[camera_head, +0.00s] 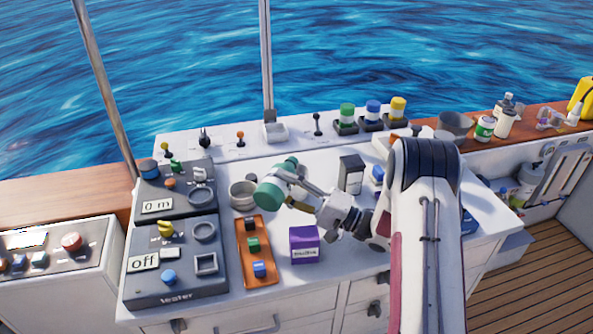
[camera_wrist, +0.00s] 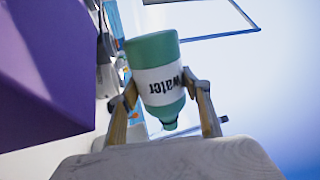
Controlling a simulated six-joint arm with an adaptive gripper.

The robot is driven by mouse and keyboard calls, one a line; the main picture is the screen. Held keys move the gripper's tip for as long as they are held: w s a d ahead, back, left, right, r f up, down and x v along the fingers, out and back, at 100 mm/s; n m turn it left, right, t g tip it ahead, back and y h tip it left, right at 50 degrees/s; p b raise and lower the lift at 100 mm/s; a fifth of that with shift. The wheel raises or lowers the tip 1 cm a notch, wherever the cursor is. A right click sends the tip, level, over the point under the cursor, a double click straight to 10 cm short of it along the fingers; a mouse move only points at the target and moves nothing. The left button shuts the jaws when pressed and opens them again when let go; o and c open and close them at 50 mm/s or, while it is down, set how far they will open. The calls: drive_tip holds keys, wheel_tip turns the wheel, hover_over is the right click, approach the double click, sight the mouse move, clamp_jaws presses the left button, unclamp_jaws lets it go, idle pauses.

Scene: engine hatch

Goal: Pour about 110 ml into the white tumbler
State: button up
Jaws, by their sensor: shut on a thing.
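My gripper (camera_head: 294,191) is shut on a green bottle (camera_head: 271,194) and holds it above the console. In the wrist view, the gripper's two fingers (camera_wrist: 166,95) press on both sides of the bottle (camera_wrist: 152,48), across a white band that reads "water". The bottle is tilted in the head view, and its narrow neck shows in the wrist view. No liquid stream is visible. A pale, round, open vessel (camera_head: 241,194) stands just left of the bottle; I cannot tell whether it is the white tumbler.
A purple box (camera_head: 304,245) stands below the gripper and an orange switch panel (camera_head: 257,272) lies left of it. Dark control boxes (camera_head: 175,262) fill the left side. A grey box (camera_head: 351,174) stands to the right. A grey bowl (camera_head: 455,123) sits on the far right ledge.

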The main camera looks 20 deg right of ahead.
drive_tip(key=r+n, duration=0.1)
drive_tip(key=n, duration=0.1)
drive_tip(key=r+n+g, duration=0.1)
drive_tip(key=shift+s+a+r+n+y, duration=0.2)
drive_tip(key=shift+s+r+n+y, duration=0.1)
drive_tip(key=shift+s, duration=0.05)
drive_tip(key=shift+f, duration=0.15)
drive_tip(key=shift+w+d+f+n+g, duration=0.15)
drive_tip(key=shift+f+n+g, duration=0.25)
drive_tip(key=shift+f, duration=0.55)
drive_tip(key=shift+f, duration=0.2)
